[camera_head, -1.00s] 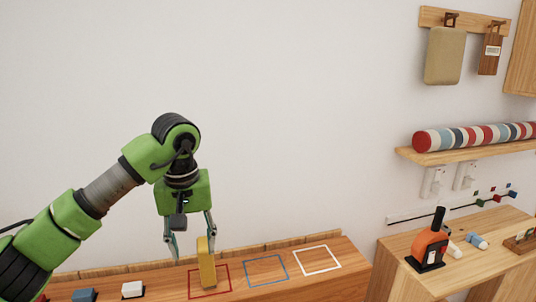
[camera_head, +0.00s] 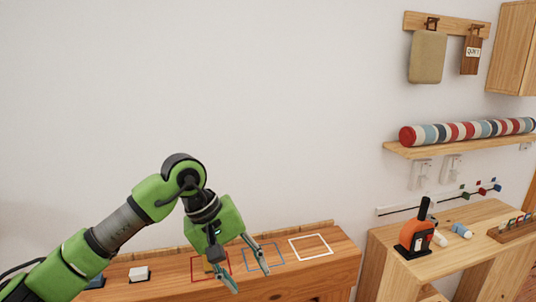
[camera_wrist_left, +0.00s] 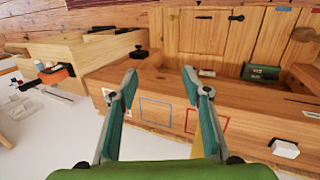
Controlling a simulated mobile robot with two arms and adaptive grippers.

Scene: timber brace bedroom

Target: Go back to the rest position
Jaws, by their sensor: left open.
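My left gripper (camera_head: 249,280) is open and empty in the head view, its fingers pointing down and to the right over the wooden bench top (camera_head: 320,270). It also shows in the wrist view (camera_wrist_left: 160,82), with nothing between the fingers. A yellow block (camera_head: 207,266) stands at the red square outline (camera_head: 226,258), mostly hidden behind my gripper. A yellow sliver beside the right finger in the wrist view (camera_wrist_left: 196,147) looks like the same block. The blue outline (camera_head: 278,248) and white outline (camera_head: 310,247) are bare. My right gripper is out of view.
A white block (camera_head: 139,273) and a dark blue block (camera_head: 96,282) sit on the bench at left. A wooden table (camera_head: 445,249) at right holds an orange and black device (camera_head: 414,240). A shelf (camera_head: 460,148) carries a striped roll (camera_head: 465,131). The wall above the bench is clear.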

